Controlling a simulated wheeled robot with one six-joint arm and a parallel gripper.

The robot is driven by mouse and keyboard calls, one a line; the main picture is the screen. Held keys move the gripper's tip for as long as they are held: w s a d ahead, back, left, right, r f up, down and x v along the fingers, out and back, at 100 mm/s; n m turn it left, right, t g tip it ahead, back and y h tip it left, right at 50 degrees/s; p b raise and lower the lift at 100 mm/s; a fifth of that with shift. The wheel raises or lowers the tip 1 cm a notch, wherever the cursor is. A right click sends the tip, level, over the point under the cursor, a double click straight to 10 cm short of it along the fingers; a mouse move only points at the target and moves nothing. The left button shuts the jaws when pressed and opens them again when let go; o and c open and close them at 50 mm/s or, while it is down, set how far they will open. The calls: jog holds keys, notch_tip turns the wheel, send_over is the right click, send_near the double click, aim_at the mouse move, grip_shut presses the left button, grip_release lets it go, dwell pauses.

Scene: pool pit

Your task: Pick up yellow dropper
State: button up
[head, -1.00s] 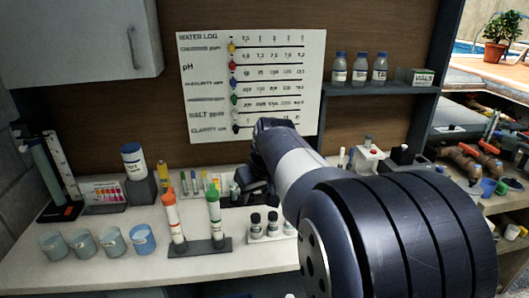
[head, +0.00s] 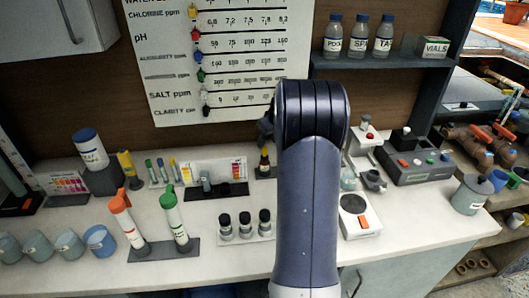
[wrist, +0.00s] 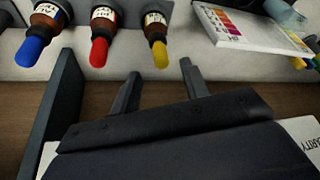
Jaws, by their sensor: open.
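The yellow dropper is a brown bottle with a white label and a yellow bulb; it shows in the wrist view (wrist: 159,52) at top centre. In the head view (head: 264,162) it stands upright in a grey holder, just left of my arm. My gripper (wrist: 159,86) is open and empty in the wrist view. Its two fingers point toward the yellow bulb, which lies between them in the picture, beyond the tips and apart from them. In the head view my arm mostly hides the gripper.
In the wrist view a red-bulb dropper (wrist: 102,40) and a blue-bulb dropper (wrist: 40,38) stand beside the yellow one. A colour chart (wrist: 268,22) lies on the other side. In the head view, small black-capped bottles (head: 245,226) stand nearer the front. The wall board (head: 215,60) is behind.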

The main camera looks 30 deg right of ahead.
aim_at(265, 146)
jog(key=shift+p+x, duration=1.05)
jog(key=shift+x, duration=1.65)
jog(key=c, duration=0.7)
